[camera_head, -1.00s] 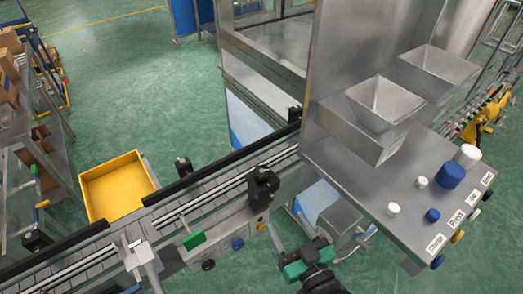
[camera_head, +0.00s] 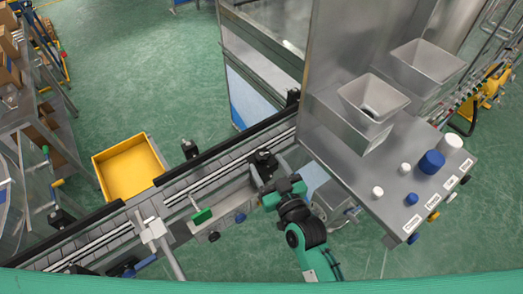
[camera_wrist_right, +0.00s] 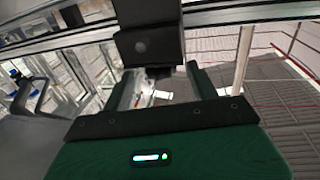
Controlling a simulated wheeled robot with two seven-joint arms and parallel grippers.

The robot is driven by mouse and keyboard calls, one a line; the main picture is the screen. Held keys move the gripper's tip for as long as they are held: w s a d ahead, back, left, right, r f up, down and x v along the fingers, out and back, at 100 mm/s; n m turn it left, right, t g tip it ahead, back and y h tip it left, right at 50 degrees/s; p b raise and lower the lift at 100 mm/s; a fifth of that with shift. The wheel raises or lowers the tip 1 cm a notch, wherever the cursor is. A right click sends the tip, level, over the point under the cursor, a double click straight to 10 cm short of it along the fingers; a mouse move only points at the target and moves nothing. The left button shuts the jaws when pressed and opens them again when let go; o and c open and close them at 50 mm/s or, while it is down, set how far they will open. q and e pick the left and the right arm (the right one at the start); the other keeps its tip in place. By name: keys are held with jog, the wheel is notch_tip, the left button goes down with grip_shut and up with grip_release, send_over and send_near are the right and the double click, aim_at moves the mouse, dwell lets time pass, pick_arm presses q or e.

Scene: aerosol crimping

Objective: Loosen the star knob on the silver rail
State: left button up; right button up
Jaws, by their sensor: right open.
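The silver rail (camera_head: 215,182) runs diagonally along the conveyor in the head view. A black clamp-like fitting (camera_head: 264,160) stands at its near side, close to the grey machine; I cannot make out a star shape on it. My right gripper (camera_head: 268,190) is just on the near side of this fitting. In the right wrist view the open right gripper (camera_wrist_right: 165,85) has its two dark green fingers apart, with a black block (camera_wrist_right: 148,42) in front of and between them; I cannot tell whether they touch. My left gripper is not in view.
A grey machine with hoppers (camera_head: 372,97) and a panel of knobs (camera_head: 430,162) stands right of my right arm. A yellow bin (camera_head: 128,168) lies beyond the conveyor.

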aim_at(268, 160)
jog(key=shift+p+x, duration=0.5)
jog(key=shift+x, duration=1.85)
jog(key=shift+s, duration=0.1)
jog(key=c, duration=1)
jog(key=shift+n+g+y+b, duration=0.5)
jog(key=shift+n+y, duration=0.2)
jog(key=shift+y, duration=0.1)
jog(key=shift+n+y+b, duration=0.3)
jog(key=shift+n+y, duration=0.1)
jog(key=shift+y, duration=0.2)
jog(key=shift+r+n+g+y+b, duration=0.15)
jog(key=shift+n+g+y+b, duration=0.95)
jog(key=shift+g+y+b, duration=0.4)
